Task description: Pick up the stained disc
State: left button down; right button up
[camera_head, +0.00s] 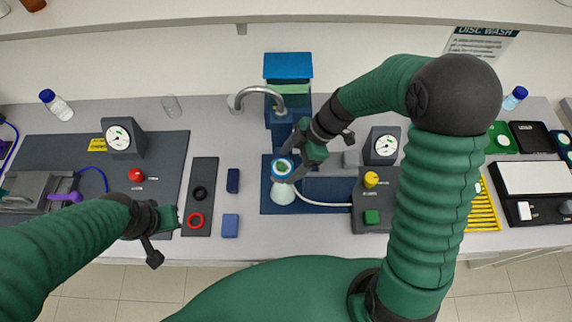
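A blue-rimmed round holder (282,168) sits on top of a pale funnel-shaped flask (283,193) on the dark blue mat (325,202), with a pale greenish disc face inside the rim. I cannot tell whether this face is the stained disc or how stained it is. My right gripper (293,156) reaches down from the upper right to the holder's upper right edge. Its fingers look spread and nothing shows between them; contact is unclear. My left gripper (170,218) hovers over the front left of the bench, away from the holder; its finger gap is unclear.
A curved tap (258,94) stands behind the flask. A white hose (322,203) runs from it to a grey box with yellow and green buttons (372,217). A dark tray (200,200) holds black and red rings. A gauge (386,146) stands at right. Bench front is partly clear.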

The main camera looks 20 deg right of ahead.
jog(key=shift+d, duration=0.2)
jog(key=shift+c, duration=1.3)
jog(key=shift+s+a+r, duration=0.1)
jog(key=shift+a+r, duration=0.05)
jog(key=shift+a, duration=0.25)
jog(key=shift+s+a+r, duration=0.1)
jog(key=shift+a+r, duration=0.05)
jog(key=shift+a, duration=0.25)
jog(key=c, duration=0.7)
jog(key=shift+a+f, duration=0.1)
jog(key=shift+c, duration=0.9)
jog(key=shift+w, duration=0.2)
jog(key=shift+f, duration=0.1)
jog(key=shift+c, duration=0.6)
pick_arm(q)
jog(key=shift+s+a+f, duration=0.15)
jog(key=shift+a, duration=0.45)
